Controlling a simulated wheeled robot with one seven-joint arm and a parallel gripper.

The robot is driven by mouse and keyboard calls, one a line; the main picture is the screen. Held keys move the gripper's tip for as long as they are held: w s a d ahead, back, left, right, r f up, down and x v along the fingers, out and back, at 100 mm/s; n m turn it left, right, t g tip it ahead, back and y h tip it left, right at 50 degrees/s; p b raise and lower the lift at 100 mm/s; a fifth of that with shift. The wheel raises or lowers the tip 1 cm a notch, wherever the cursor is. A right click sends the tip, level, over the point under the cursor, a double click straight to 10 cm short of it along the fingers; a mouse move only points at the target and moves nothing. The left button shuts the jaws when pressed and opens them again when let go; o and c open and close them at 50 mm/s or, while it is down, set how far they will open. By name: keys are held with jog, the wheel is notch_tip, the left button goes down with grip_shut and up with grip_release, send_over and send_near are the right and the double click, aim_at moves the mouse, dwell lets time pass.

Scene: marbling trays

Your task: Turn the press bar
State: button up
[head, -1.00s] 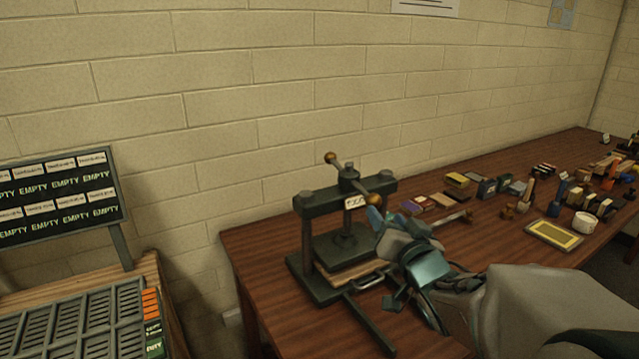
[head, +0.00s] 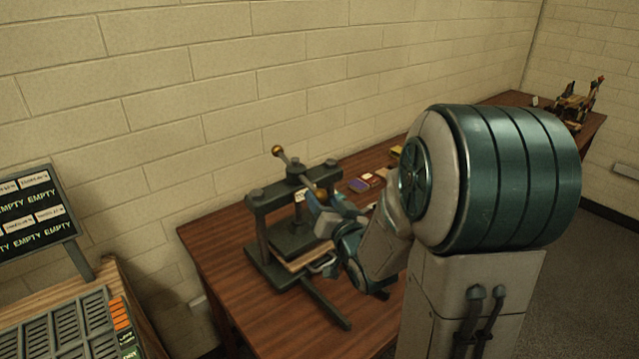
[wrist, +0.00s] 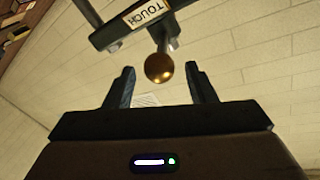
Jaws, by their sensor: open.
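The press (head: 258,212) is a dark green metal frame near the table's left end, with two posts and a crossbeam. Its press bar (head: 296,168) slants across the top of the screw, with a brass ball at each end. In the wrist view one brass ball (wrist: 159,68) of the bar hangs just beyond and between my two fingertips. My gripper (wrist: 160,80) is open, with a finger on either side of the ball's line and no visible contact. In the head view my gripper (head: 318,208) is at the press's right side, its fingers partly hidden.
A label reading TOUCH (wrist: 146,12) is on the crossbeam. The wooden table (head: 225,235) runs back to the right, with small items behind my arm. A slotted rack (head: 60,325) and a board of EMPTY labels (head: 35,215) stand at the left.

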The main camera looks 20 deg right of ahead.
jog(key=shift+w+r+p, duration=0.15)
jog(key=shift+r+p, duration=0.05)
jog(key=shift+p, duration=0.6)
jog(key=shift+w+a+f+p, duration=0.1)
jog(key=shift+w+p, duration=0.35)
jog(key=shift+w, duration=0.2)
jog(key=shift+w+a+f+p, duration=0.1)
jog(key=shift+w+p, duration=0.35)
jog(key=shift+w, duration=0.2)
jog(key=shift+c, duration=0.3)
